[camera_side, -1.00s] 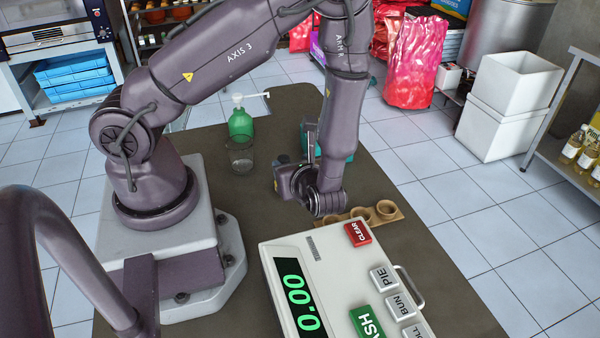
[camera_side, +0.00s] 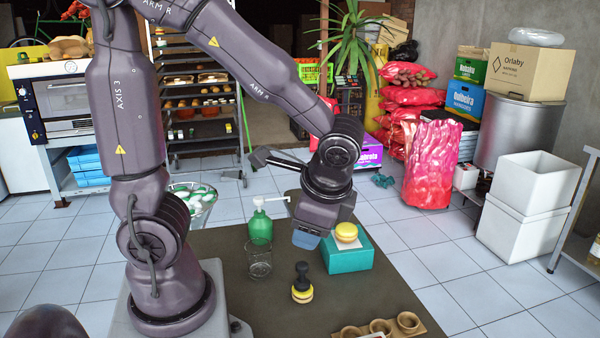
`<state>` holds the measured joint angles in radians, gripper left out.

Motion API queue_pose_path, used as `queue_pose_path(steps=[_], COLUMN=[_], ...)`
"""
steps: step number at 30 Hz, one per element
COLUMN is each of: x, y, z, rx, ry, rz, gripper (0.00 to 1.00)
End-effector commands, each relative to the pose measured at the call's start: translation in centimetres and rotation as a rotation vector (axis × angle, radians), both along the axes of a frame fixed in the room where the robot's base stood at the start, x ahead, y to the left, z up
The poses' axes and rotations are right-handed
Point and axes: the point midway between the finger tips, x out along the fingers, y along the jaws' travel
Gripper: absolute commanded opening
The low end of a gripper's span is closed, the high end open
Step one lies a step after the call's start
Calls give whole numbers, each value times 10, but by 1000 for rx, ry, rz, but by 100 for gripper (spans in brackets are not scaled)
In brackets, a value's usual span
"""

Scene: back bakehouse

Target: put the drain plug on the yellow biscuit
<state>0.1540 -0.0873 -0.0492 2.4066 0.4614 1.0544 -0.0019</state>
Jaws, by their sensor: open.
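The drain plug (camera_side: 302,278) is black with a knob on top. It stands upright, seemingly resting on a yellow biscuit (camera_side: 301,297) with a dark band, on the dark table. A second yellow biscuit (camera_side: 346,231) lies on a teal box (camera_side: 347,258) behind and to the right. My gripper (camera_side: 306,239) is above and behind the plug in the picture, clear of it and left of the teal box. It is open and empty; its fingers overlap in this view, so the gap does not show.
A green pump bottle (camera_side: 260,228) and a clear glass (camera_side: 259,262) stand left of my gripper. A wooden holder with round cups (camera_side: 407,322) is at the table's front. The table (camera_side: 365,298) is bare between the holder and the teal box.

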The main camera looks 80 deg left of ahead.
Motion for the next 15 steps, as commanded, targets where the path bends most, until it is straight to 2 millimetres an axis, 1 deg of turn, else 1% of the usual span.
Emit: queue_pose_path(steps=[1, 3, 6, 9, 12, 15], x=[-3, -7, -13, -18, -21, -23], y=[-1, -5, -11, -16, -20, -22], z=[15, 33, 57, 76, 90, 97], rx=[-66, -162, -290, -394, -465, -503], ry=[-98, -221, -385, -518, -610, -656], rz=[64, 145, 237, 303, 342, 361], gripper=[53, 53, 53, 53, 53, 53])
